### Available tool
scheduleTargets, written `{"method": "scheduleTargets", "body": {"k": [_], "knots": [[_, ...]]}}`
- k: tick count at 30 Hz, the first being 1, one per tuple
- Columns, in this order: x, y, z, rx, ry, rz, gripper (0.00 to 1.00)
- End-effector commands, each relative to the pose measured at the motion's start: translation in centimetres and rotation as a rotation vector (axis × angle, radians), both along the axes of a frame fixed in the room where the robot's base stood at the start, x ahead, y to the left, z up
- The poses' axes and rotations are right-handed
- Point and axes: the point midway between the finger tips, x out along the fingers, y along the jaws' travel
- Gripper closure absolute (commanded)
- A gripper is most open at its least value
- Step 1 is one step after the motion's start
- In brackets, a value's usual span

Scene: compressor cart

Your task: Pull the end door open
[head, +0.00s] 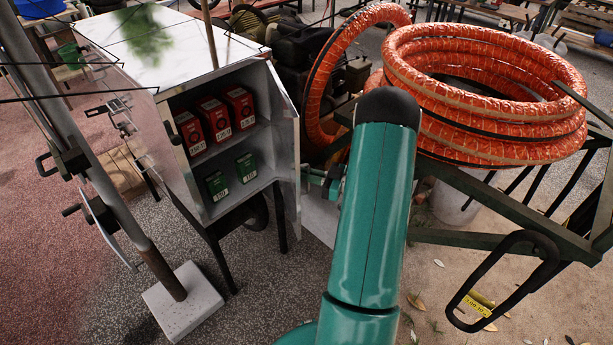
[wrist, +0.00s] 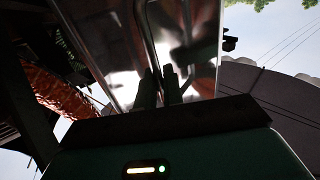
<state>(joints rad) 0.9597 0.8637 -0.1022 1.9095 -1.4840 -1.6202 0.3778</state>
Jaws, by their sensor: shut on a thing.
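The metal cabinet (head: 235,85) has its end open in the head view. The end door (head: 287,125) is swung out on the right side of the opening and seen nearly edge-on. My gripper (head: 318,178) is at the door's outer side, partly hidden behind my green arm. In the wrist view, the two dark fingers of my gripper (wrist: 159,88) are close together against the shiny door panel (wrist: 115,45). They are shut on the door; its grasped part is too dark to make out.
Red boxes (head: 212,118) and green boxes (head: 232,178) stand on the cabinet shelves. A coiled orange hose (head: 490,95) lies on a dark metal frame (head: 490,238) at right. A pole on a concrete block (head: 180,300) stands front left.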

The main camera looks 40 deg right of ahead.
Motion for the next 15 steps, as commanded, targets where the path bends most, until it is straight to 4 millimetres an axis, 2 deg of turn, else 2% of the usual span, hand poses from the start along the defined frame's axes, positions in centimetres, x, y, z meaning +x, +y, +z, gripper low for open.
{"method": "scheduleTargets", "body": {"k": [15], "knots": [[-0.15,-0.86,0.03,-0.002,0.0,-0.004,1.0]]}}
